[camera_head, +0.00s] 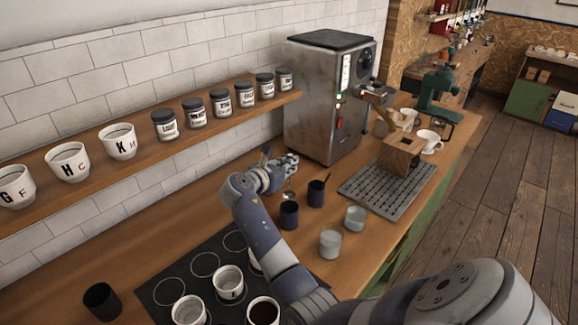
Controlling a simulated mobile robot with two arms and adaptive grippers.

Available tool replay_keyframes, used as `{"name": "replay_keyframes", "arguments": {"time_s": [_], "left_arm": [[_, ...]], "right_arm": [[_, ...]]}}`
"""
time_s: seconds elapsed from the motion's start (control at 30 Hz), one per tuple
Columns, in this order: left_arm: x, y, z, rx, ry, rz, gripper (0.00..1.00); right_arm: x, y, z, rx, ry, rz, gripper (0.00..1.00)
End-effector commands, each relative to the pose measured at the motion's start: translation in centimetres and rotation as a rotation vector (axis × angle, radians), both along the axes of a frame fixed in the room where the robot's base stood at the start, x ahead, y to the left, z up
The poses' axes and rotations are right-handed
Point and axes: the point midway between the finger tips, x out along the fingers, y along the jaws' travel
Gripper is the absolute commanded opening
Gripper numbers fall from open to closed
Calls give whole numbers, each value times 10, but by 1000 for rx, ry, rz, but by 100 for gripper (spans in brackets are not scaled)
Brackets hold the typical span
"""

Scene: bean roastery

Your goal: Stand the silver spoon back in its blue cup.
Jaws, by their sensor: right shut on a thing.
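My right gripper (288,163) is beyond the cups near the wall, at the left of the grey machine. It is shut on the silver spoon (289,196), whose bright end shows just below the gripper, by the far rim of a dark blue cup (289,215). I cannot tell whether the spoon's end is over this cup or behind it. A second dark blue cup (316,193) stands to the right, with a dark, thin handle leaning out of it. My left gripper is not in view.
Two glass cups (330,243) (355,218) stand in front of the blue cups. A metal drip grate (388,190) lies to the right. A black mat (158,289) with several white cups is at front left, beside a black cup (102,300). A shelf (85,180) runs above the counter.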

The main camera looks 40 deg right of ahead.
Motion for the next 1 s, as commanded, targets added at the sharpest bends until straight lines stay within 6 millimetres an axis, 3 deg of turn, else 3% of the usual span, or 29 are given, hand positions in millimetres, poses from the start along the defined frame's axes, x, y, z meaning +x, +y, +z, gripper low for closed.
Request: {"name": "replay_keyframes", "arguments": {"time_s": [0.27, 1.0], "left_arm": [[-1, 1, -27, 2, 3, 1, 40], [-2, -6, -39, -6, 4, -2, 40]], "right_arm": [[0, 0, -20, 0, -1, 1, 0], [0, 0, -74, -1, 0, 1, 0]]}}
